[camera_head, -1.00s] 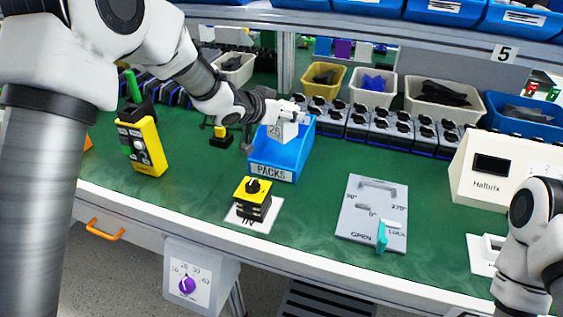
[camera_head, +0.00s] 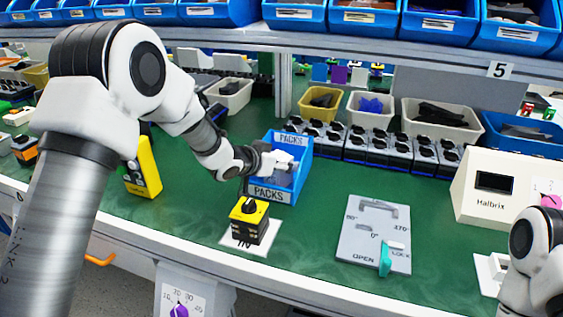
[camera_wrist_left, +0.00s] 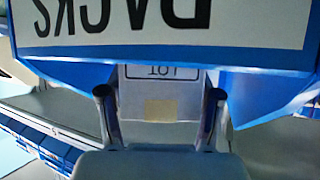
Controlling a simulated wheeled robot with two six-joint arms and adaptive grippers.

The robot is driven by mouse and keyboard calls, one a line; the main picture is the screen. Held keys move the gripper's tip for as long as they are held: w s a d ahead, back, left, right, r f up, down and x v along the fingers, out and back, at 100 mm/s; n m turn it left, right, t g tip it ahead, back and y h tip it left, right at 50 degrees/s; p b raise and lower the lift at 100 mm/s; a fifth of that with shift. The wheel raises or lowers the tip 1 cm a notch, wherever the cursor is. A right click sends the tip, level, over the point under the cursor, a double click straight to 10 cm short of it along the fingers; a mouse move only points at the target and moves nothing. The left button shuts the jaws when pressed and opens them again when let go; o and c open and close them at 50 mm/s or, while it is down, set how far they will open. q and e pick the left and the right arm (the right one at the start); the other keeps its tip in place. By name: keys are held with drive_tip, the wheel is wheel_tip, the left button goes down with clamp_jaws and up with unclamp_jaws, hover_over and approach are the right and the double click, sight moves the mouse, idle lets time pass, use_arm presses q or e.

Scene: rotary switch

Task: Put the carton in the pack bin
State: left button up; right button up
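The carton (camera_wrist_left: 160,100) is a small white box with a printed label and a tan patch. In the left wrist view it sits between my left gripper's two fingers (camera_wrist_left: 160,95), which lie against its sides. In the head view my left gripper (camera_head: 272,158) reaches over the blue pack bin (camera_head: 298,178), marked PACKS, with the white carton (camera_head: 284,161) at its tip, within the bin's outline. Whether the carton touches the bin floor is hidden. The bin's PACKS label also shows in the left wrist view (camera_wrist_left: 160,52). My right gripper is out of view.
A yellow and black rotary switch (camera_head: 249,220) stands on a white card in front of the bin. A grey panel with a teal handle (camera_head: 384,258) lies to the right. A yellow device (camera_head: 143,168) stands left. Black switches (camera_head: 385,147) line up behind.

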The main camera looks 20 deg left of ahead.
use_arm(q)
drive_tip(key=shift+r, duration=0.1)
drive_tip(key=v, duration=1.2)
